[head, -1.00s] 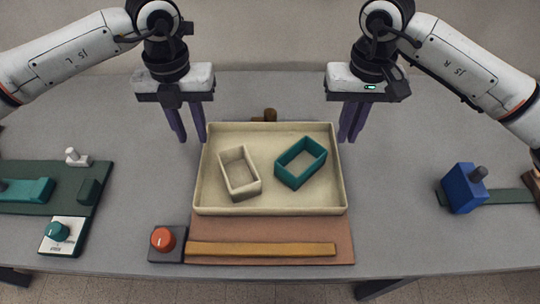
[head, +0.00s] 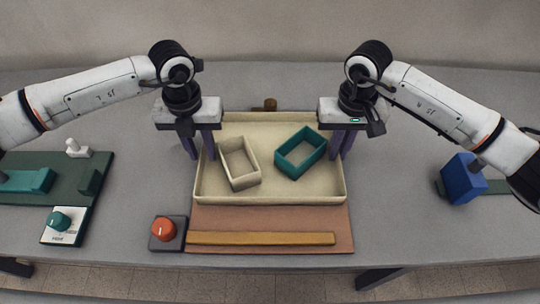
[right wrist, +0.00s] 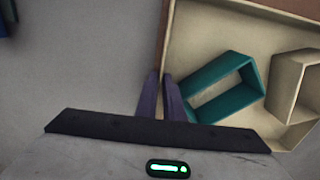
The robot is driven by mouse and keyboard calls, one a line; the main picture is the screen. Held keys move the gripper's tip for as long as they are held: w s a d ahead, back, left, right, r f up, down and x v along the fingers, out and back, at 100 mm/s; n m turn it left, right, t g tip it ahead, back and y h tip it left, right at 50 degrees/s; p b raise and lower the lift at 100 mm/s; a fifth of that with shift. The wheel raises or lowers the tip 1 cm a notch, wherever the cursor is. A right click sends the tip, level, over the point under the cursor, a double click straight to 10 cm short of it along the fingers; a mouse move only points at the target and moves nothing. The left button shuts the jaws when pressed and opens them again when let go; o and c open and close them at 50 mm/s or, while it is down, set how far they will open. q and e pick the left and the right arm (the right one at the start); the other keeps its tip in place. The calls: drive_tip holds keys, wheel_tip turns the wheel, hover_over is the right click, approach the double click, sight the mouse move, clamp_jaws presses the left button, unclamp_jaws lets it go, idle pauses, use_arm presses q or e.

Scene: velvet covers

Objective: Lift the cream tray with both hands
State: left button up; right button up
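The cream tray (head: 270,198) rests on the table and shows in part in the right wrist view (right wrist: 215,30). My left gripper (head: 201,152) is open, with one finger on each side of the tray's left wall. My right gripper (head: 340,152) has its fingers on either side of the right wall. In the right wrist view its fingers (right wrist: 160,92) stand close to that wall with a narrow gap; contact is hard to tell. A cream open box (head: 239,182) and a teal open box (head: 301,171) lie inside the tray.
A brown mat (head: 270,220) and a yellow bar (head: 260,238) lie in front of the tray. A red knob (head: 162,229) stands front left. A green board (head: 75,200) lies left, a blue block (head: 462,178) right. A brown knob (head: 270,104) is behind the tray.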

use_arm(q)
drive_tip(key=shift+f, duration=0.2)
use_arm(e)
drive_tip(key=shift+f, duration=0.15)
use_arm(q)
drive_tip(key=shift+c, duration=0.3)
use_arm(e)
drive_tip(key=shift+c, duration=0.2)
use_arm(q)
clamp_jaws()
use_arm(e)
clamp_jaws()
use_arm(q)
drive_tip(key=shift+r, duration=0.2)
